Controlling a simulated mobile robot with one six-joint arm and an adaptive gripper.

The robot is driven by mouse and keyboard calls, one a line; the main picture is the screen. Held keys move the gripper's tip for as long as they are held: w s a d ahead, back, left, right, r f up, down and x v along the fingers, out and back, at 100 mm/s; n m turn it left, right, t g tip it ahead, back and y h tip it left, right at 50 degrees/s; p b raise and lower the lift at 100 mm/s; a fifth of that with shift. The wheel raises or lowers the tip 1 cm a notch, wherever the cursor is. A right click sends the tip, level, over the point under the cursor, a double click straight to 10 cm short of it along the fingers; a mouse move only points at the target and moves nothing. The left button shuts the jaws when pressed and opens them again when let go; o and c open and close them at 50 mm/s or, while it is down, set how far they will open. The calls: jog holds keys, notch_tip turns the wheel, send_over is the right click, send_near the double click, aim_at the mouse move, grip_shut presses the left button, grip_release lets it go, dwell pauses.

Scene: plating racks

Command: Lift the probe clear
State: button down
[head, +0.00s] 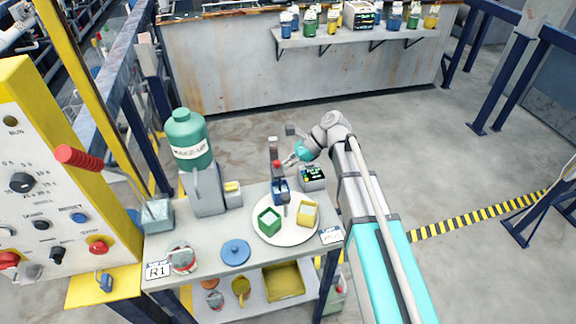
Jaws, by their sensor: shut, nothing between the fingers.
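My gripper (287,161) is at the end of my arm, above the back of the bench, just right of a slim upright grey piece with a red part (276,163). The gripper looks small here; its fingers are shut with nothing between them. The upright piece stands over a blue body (280,190) at the back edge of a white round plate. I cannot tell for certain whether this piece is the probe. A small meter with a lit display (313,177) stands just right of it. Whether the gripper touches the upright piece is unclear.
The white plate (288,236) carries a green open cube (269,221) and a yellow cube (308,213). A yellow control panel (45,180) stands far left.

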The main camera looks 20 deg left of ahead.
notch_tip(320, 180, up, 4)
jog(key=p, duration=0.3)
jog(key=shift+f, duration=0.15)
jog(key=shift+f, duration=0.1)
dwell(0.3)
jog(key=p, duration=0.1)
send_near(273, 165)
notch_tip(273, 165, down, 2)
jog(key=w+d, duration=0.1)
jog(key=d, duration=0.1)
jog(key=shift+w+d+r+p, duration=0.25)
jog(key=shift+w+d+p, duration=0.3)
jog(key=shift+d, duration=0.1)
dwell(0.6)
dwell(0.3)
